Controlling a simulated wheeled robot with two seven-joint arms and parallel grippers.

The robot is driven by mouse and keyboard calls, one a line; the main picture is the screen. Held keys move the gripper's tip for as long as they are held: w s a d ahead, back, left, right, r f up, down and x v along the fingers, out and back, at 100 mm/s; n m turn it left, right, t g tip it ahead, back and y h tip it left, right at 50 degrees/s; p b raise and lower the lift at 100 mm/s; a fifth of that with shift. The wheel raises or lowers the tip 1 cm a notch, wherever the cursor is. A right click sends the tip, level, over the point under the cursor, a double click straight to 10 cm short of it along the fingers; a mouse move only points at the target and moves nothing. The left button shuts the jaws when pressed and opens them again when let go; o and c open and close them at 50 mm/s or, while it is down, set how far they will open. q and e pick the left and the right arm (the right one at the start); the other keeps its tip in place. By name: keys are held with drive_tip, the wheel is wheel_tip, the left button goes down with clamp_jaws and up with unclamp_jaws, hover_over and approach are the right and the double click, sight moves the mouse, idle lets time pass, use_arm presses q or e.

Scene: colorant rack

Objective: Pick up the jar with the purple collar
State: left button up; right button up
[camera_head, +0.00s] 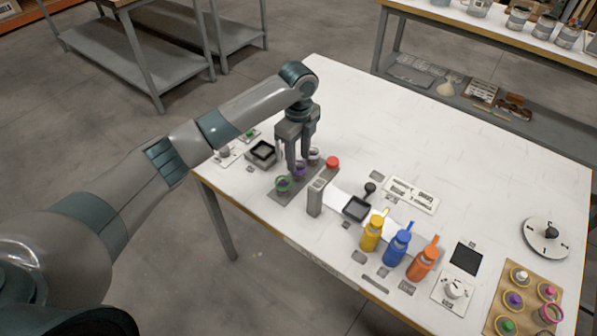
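The jar with the purple collar (300,170) stands in a grey rack (277,196) near the table's left edge, between a jar with a green collar (284,185) and a pale-collared jar (315,154). My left gripper (299,163) points down at the purple-collared jar from above, its two fingers apart and at the jar's sides. The fingers hide part of the jar. I cannot tell whether they touch or grip it. The jar looks upright and still at rack level. My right gripper is not in view.
A red-topped item (332,162) and a grey upright block (316,197) stand close to the rack. A black tray (263,152) lies to its left. Yellow (372,235), blue (396,248) and orange (423,262) bottles stand to the right. The table's far middle is clear.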

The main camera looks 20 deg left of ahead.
sight(298, 169)
use_arm(q)
drive_tip(key=shift+s+f+p, duration=0.1)
drive_tip(key=shift+f+p, duration=0.4)
drive_tip(key=shift+f, duration=0.15)
wheel_tip(298, 169, down, 3)
drive_tip(key=shift+s+d+f+p, duration=0.1)
drive_tip(key=shift+p, duration=0.45)
drive_tip(key=shift+f, duration=0.35)
drive_tip(key=c, duration=0.7)
